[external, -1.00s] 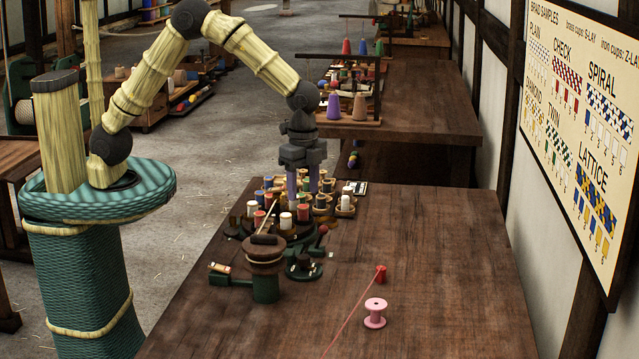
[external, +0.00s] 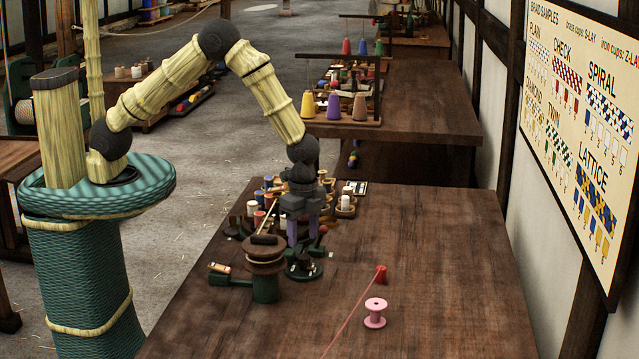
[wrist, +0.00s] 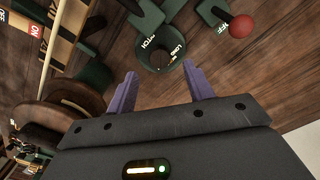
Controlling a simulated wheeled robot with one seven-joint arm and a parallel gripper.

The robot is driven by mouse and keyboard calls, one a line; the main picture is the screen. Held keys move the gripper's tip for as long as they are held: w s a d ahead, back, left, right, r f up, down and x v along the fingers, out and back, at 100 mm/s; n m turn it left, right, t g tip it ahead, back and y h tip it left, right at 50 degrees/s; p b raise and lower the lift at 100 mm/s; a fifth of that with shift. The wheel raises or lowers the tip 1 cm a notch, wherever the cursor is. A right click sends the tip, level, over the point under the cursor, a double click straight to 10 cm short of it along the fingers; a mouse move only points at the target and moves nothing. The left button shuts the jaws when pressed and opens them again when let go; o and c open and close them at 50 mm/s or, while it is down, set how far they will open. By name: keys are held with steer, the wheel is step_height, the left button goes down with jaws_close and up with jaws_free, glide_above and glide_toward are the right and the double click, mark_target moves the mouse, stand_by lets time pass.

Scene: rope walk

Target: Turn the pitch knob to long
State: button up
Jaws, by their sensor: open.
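The pitch knob's dark green round mount (wrist: 147,55) shows in the wrist view, just ahead of my fingertips, with the white words PITCH and LONG on it. The way the knob points is too small to tell. In the external view the round green base (external: 303,271) stands on the bench, partly behind the winding drum. My gripper (external: 301,243) points down just above and behind this base. Its two purple fingers (wrist: 160,75) are apart with nothing between them, and they do not appear to touch the knob.
A red ball lever (wrist: 241,26) stands close to the right of the mount. Several thread spools (external: 345,203) stand behind.

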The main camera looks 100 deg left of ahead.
mark_target(303, 257)
step_height(303, 257, down, 5)
steer(key=shift+f+p, duration=0.2)
steer(key=shift+p, duration=0.1)
steer(key=c, duration=1)
